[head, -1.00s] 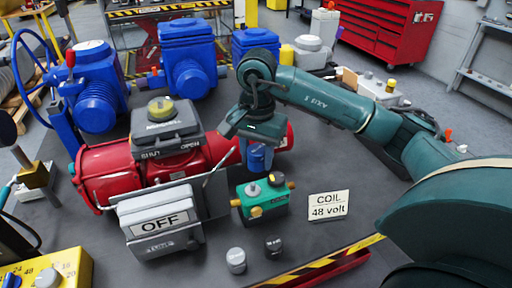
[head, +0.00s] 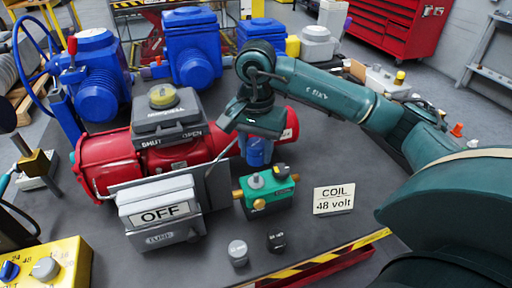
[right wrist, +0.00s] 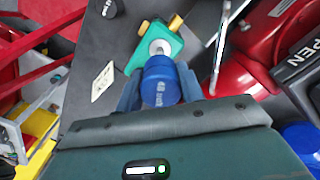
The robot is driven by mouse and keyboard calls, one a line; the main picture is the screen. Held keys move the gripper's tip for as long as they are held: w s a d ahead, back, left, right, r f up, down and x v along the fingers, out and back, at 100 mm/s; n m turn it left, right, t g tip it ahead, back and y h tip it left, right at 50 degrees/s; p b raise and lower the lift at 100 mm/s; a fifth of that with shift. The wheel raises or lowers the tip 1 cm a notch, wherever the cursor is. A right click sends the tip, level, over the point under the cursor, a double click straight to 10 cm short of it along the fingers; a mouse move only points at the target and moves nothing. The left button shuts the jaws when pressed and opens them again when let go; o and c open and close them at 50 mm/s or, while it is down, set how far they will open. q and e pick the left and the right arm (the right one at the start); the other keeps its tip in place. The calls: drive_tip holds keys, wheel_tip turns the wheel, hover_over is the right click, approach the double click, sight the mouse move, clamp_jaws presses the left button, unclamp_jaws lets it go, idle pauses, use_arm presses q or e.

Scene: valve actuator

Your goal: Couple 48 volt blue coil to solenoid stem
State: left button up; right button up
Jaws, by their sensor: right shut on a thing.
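The blue coil (head: 257,151) is a short cylinder with small white lettering. My right gripper (head: 254,134) is shut on it; in the right wrist view the two fingers flank the blue coil (right wrist: 160,85). The green solenoid valve (head: 266,195) stands on the table with brass-coloured ports. Its bare grey stem (head: 256,181) shows just below the coil in the head view; whether they touch is unclear. In the right wrist view the stem (right wrist: 160,47) shows at the coil's far end, on the green body (right wrist: 148,60). My left gripper is not in view.
A grey cylinder (head: 238,252) and a black cylinder (head: 276,241) stand in front of the valve. A sign reading "COIL 48 volt" (head: 334,199) stands to its right. The red actuator (head: 110,165) and the grey "OFF" box (head: 163,225) stand close on the left.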

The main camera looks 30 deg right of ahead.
wheel_tip(320, 180, down, 2)
drive_tip(key=shift+f+b, duration=0.1)
drive_tip(key=shift+b, duration=0.55)
drive_tip(key=shift+f+b, duration=0.45)
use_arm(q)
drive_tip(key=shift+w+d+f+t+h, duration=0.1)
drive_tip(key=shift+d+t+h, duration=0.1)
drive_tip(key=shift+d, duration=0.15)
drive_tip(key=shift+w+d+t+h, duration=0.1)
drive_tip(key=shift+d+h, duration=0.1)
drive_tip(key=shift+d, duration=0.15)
use_arm(e)
drive_tip(key=shift+f, duration=0.15)
use_arm(q)
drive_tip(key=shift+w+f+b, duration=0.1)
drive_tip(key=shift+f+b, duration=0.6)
drive_tip(key=shift+b, duration=0.1)
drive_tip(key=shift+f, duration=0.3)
use_arm(e)
drive_tip(key=shift+f, duration=0.25)
